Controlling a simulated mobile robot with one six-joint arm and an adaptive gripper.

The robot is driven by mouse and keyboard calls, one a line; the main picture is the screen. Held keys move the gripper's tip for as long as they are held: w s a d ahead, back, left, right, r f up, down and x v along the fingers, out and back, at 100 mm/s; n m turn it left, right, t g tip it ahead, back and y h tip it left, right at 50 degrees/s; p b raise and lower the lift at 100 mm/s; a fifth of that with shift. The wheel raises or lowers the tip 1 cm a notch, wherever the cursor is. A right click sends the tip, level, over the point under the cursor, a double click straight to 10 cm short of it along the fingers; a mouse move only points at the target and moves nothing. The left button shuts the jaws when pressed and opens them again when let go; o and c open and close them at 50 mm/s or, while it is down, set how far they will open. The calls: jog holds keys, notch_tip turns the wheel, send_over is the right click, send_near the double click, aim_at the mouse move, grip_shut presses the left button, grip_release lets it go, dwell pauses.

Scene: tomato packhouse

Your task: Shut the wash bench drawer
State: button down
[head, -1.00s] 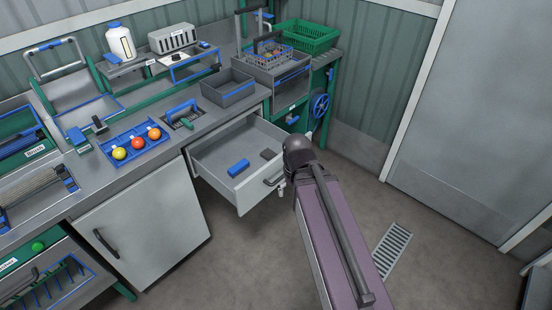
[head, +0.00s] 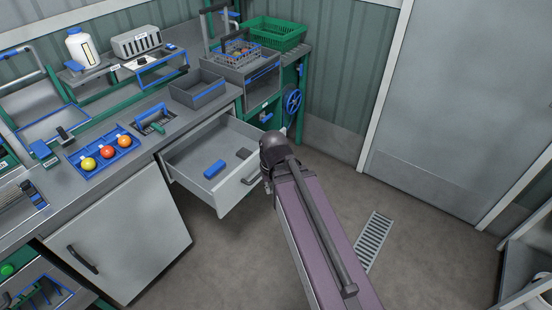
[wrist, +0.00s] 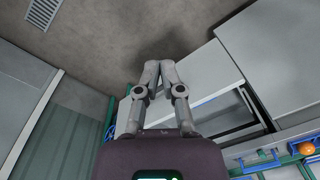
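The wash bench drawer (head: 222,192) stands pulled out from the bench in the head view, its inside showing. Its dark bar handle (head: 252,179) is on the front panel. A blue block (head: 214,169) and a dark block (head: 244,153) lie in the drawer. The drawer front also shows in the wrist view (wrist: 203,75), just right of my gripper (wrist: 159,64). My gripper's two fingertips are brought together, with nothing visible between them. Whether they touch the drawer cannot be told. In the head view my arm hides the gripper, close to the drawer's right front corner.
A blue tray (head: 75,158) with several tomatoes and a grey bin (head: 186,97) stand on the bench above. A closed cabinet door (head: 130,240) is left of the drawer. A blue handwheel (head: 292,102) is behind it. Floor with a drain grate (head: 373,242) is clear at right.

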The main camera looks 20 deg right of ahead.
jog(key=w+d+f+m+t+y+b, duration=0.2)
jog(key=w+f+t+y+b, duration=0.15)
jog(key=w+f+b, duration=0.5)
jog(key=w+d+f+m+t+y+b, duration=0.2)
jog(key=w+d+f+y+b, duration=0.3)
jog(key=b, duration=0.6)
jog(key=w+d+f+m+t+b, duration=0.3)
jog(key=w+d+t+b, duration=0.1)
jog(key=d+b, duration=0.4)
jog(key=w+d+f+m+t+y+b, duration=0.1)
jog(key=w+d+f+m+t+b, duration=0.2)
jog(key=d+b, duration=0.6)
jog(key=shift+w+m+t+b, duration=0.3)
jog(key=shift+w+t+b, duration=0.15)
jog(key=shift+w+t, duration=0.6)
jog(key=shift+w+a+f, duration=0.15)
jog(key=shift+w, duration=0.15)
jog(key=x, duration=1.3)
jog(key=shift+w+a, duration=0.15)
jog(key=shift+a, duration=0.2)
jog(key=shift+w+d, duration=0.15)
